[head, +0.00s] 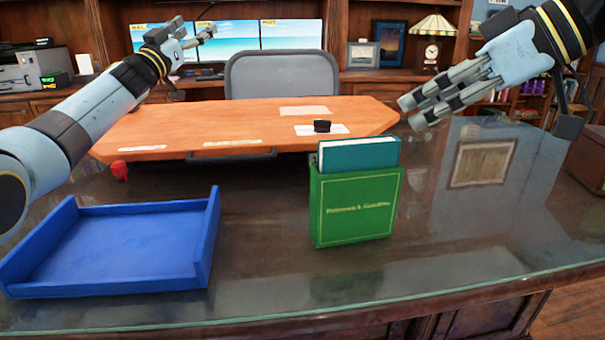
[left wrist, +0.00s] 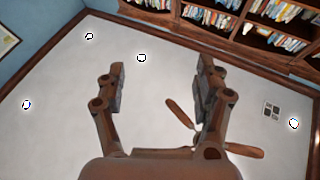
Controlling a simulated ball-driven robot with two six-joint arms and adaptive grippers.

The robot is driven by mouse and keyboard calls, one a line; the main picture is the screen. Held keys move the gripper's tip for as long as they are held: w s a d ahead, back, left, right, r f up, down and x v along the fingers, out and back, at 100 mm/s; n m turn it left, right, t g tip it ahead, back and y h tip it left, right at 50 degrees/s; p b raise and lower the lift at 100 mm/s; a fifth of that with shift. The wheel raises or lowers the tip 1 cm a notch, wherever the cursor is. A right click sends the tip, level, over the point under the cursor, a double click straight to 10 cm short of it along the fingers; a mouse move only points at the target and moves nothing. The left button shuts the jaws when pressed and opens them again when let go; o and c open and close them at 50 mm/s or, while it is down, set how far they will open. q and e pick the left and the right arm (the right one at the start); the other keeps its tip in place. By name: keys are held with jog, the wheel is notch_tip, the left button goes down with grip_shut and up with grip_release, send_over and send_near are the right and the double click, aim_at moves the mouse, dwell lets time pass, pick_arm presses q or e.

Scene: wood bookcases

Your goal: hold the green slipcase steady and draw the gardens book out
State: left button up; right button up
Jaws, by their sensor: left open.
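The green slipcase (head: 355,212) stands upright on the glass-topped desk, its lettered face towards me. A teal book (head: 358,154) sits in it, with its upper part showing above the open top. The rest of the book is hidden inside. My left gripper (head: 198,32) is open and empty, raised at the upper left, far from the slipcase. In the left wrist view its two fingers (left wrist: 160,85) are wide apart with nothing between them. My right gripper (head: 410,113) hangs above and right of the slipcase, its fingertips apart and empty, touching nothing.
An empty blue tray (head: 213,240) lies on the desk at the left. An orange-brown desktop (head: 240,130) with a small black object (head: 322,126) and a grey chair (head: 282,75) are behind. A red object (head: 119,171) sits near the tray. Glass right of the slipcase is clear.

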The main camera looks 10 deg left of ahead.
pick_arm(q)
jog(key=s+d+f+m+g+h, duration=0.3)
jog(key=s+d+m+h, duration=0.15)
jog(key=d, duration=0.45)
jog(key=s+d+f+m+g+h, duration=0.35)
jog(key=s+d+h, duration=0.2)
jog(key=d, duration=0.35)
jog(key=m+g+h, duration=0.4)
jog(key=g, duration=0.5)
send_over(313, 175)
notch_tip(313, 175, down, 7)
jog(key=f, duration=0.2)
jog(key=a+f+n+y, duration=0.1)
jog(key=f, duration=0.1)
jog(key=f+n+y, duration=0.1)
jog(key=f, duration=0.1)
jog(key=shift+s+a+f, duration=0.15)
jog(key=shift+s+f, duration=0.15)
jog(key=shift+f, duration=0.1)
jog(key=shift+d+f, duration=0.25)
jog(key=x, duration=0.7)
jog(key=shift+c, duration=0.2)
jog(key=c, duration=1.3)
jog(key=o, duration=1.3)
jog(key=shift+a, duration=0.1)
